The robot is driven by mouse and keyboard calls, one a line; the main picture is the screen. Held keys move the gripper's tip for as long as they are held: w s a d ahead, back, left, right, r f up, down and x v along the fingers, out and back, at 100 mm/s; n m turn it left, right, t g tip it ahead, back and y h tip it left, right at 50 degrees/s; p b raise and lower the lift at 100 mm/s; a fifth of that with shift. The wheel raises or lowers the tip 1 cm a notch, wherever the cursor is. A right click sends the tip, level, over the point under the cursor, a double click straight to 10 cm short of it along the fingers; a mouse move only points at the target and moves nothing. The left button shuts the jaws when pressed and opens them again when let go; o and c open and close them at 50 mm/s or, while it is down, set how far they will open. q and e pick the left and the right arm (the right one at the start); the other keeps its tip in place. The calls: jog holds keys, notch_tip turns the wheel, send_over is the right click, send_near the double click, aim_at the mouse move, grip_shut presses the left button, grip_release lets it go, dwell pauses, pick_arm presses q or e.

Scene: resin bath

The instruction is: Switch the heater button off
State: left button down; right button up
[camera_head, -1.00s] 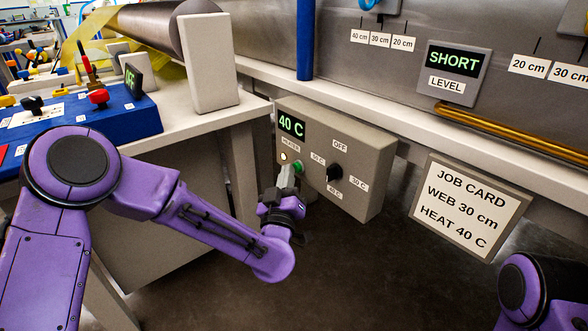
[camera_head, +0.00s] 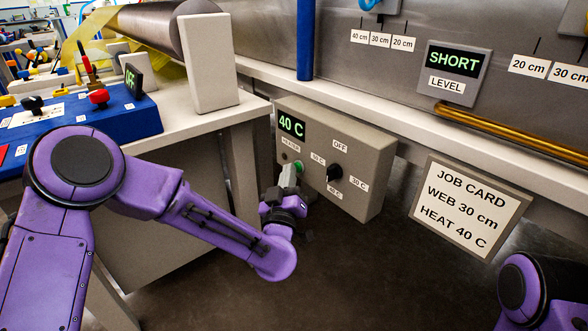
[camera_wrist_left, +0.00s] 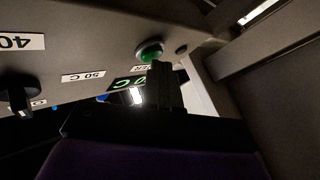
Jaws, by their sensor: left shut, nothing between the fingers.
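The grey heater box (camera_head: 357,189) hangs below the bench edge, with a green "40 C" display (camera_head: 291,124) and a HEATER label (camera_head: 291,145). The green heater button (camera_head: 299,166) is partly hidden by my left gripper; it also shows in the left wrist view (camera_wrist_left: 149,51). A small round lamp (camera_head: 284,157) beside the button looks dark. My left gripper (camera_head: 288,174) is shut and empty, its tips right in front of the button. Whether they touch it I cannot tell. In the wrist view the fingers (camera_wrist_left: 165,86) overlap the button's lower edge. My right gripper is out of view.
A black dial knob (camera_head: 334,173) sits to the right on the box, among OFF and temperature labels. A job card (camera_head: 469,207) reading HEAT 40 C hangs further right. A bench leg (camera_head: 241,160) stands left of the box. Open floor lies below the box.

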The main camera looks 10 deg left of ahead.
pick_arm(q)
jog(key=shift+w+d, duration=0.15)
jog(key=shift+s, duration=0.2)
dwell(0.3)
jog(key=s+a, duration=0.4)
jog(key=shift+s, duration=0.4)
dwell(1.9)
